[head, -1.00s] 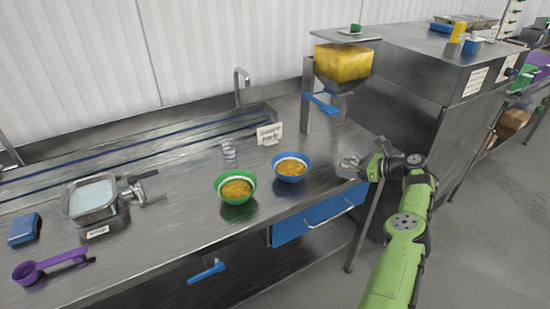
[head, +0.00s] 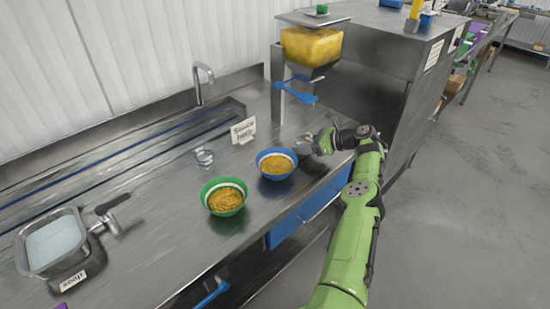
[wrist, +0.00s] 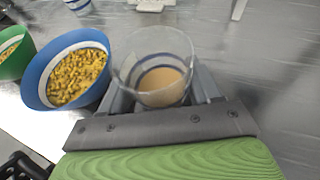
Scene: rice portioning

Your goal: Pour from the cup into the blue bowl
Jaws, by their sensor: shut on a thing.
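My gripper (head: 322,144) is shut on a clear glass cup (wrist: 158,68), which the wrist view shows between the fingers. The cup holds a light brown liquid in its lower part and looks about upright. The blue bowl (head: 290,156) stands on the steel counter just left of my gripper, with yellow-brown food in it. It also shows in the wrist view (wrist: 40,85), left of the cup and apart from it. In the head view the cup is hard to make out against my gripper.
A green bowl (head: 237,212) with similar food stands left of the blue bowl. Another clear glass (head: 204,157) and a lettered sign (head: 243,130) stand behind. A dispenser with a blue lever (head: 300,92) is at the back. A metal pan (head: 28,236) is at far left.

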